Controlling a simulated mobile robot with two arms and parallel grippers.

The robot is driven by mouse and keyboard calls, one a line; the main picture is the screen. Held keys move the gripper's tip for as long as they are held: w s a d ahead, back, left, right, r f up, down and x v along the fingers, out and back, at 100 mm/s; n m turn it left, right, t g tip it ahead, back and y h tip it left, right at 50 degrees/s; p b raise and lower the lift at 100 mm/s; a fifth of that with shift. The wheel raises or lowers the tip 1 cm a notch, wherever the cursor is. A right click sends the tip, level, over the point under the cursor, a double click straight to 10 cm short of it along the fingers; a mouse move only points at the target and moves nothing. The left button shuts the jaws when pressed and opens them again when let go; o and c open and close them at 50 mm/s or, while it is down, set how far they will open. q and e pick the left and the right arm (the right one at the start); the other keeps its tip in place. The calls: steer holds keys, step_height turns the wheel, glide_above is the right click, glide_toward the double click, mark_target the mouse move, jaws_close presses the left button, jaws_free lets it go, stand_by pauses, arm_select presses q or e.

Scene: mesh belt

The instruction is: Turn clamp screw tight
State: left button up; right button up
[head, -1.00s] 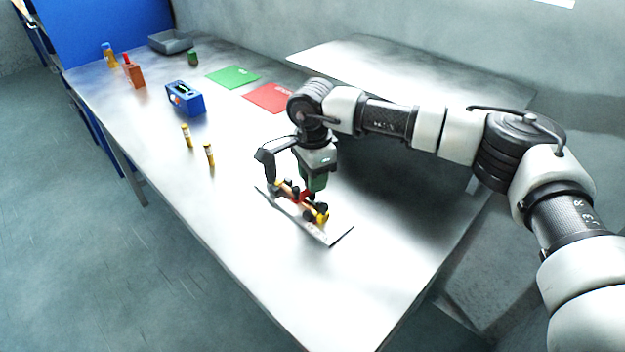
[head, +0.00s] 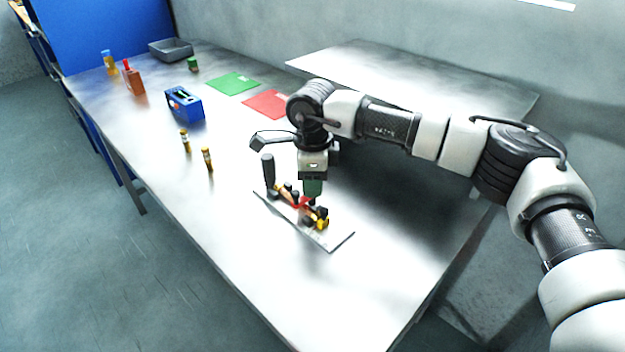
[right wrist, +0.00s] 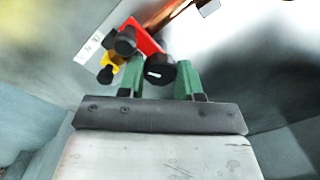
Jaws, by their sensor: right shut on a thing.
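The clamp fixture lies on a grey plate (head: 335,238) on the table, with a red clamp part (head: 305,203), several black knobs and a yellow end piece (head: 321,223). My right gripper (head: 313,193) points down at it from above. In the right wrist view, its green fingers (right wrist: 160,80) are shut on a black knob with a white mark (right wrist: 160,73), which appears to be the clamp screw's. Beyond it are the red part (right wrist: 143,35) and another black knob (right wrist: 125,42). An upright black handle (head: 268,170) shows at the plate's left end. My left gripper is out of view.
Two small yellow-banded cylinders (head: 207,160) stand left of the fixture. A blue box device (head: 185,104), green mat (head: 231,83), red mat (head: 267,103) and grey tray (head: 170,49) lie farther back. The table's front portion is clear.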

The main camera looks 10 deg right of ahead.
steer(key=o, duration=0.9)
steer(key=shift+r, duration=0.1)
step_height(320, 180, up, 11)
steer(key=shift+f+b, duration=0.15)
steer(key=shift+b, duration=0.15)
